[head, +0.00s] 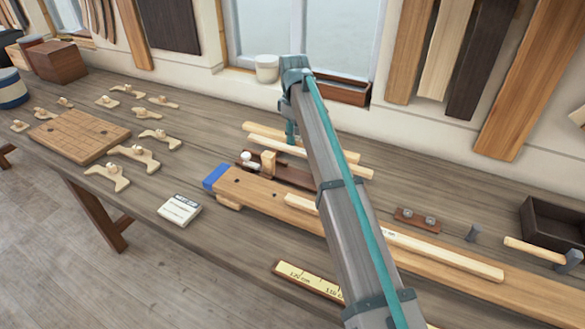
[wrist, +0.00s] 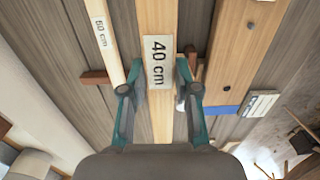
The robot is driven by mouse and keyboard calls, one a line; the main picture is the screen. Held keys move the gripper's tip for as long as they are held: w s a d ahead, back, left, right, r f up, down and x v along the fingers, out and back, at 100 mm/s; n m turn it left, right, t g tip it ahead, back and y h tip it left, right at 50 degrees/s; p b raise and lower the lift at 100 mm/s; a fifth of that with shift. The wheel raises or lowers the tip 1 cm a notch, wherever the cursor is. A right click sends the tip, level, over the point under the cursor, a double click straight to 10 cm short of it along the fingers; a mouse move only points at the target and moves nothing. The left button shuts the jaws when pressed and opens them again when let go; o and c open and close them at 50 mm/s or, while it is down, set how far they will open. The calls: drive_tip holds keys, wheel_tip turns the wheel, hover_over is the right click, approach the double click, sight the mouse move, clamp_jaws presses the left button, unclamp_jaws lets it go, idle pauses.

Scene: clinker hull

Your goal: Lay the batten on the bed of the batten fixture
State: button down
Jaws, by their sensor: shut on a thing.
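My gripper (head: 291,138) is over the back of the bench in the head view, partly beside my arm. In the wrist view, my gripper (wrist: 157,90) has its teal fingers on both sides of a pale batten labelled 40 cm (wrist: 158,25). It is shut on this batten. In the head view the pale batten (head: 270,142) runs behind my arm; whether it touches its support is unclear. A dark brown bed (head: 296,178) with a white knob and wooden block, seemingly the batten fixture, lies just in front, partly hidden by my arm.
A 50 cm batten (wrist: 104,35) lies close beside the held one. A long board (head: 262,200) with a blue end, bearing another pale batten (head: 440,256), runs along the bench front.

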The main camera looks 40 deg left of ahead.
sight(293, 175)
wheel_tip(293, 175, down, 14)
drive_tip(key=p, duration=0.3)
drive_tip(key=shift+a, duration=0.15)
drive_tip(key=shift+f, duration=0.15)
drive_tip(key=c, duration=0.8)
unclamp_jaws()
drive_tip(key=shift+c, duration=0.2)
wheel_tip(293, 175, up, 12)
drive_tip(key=b, duration=0.3)
drive_tip(key=shift+r, duration=0.2)
drive_tip(key=shift+s, duration=0.1)
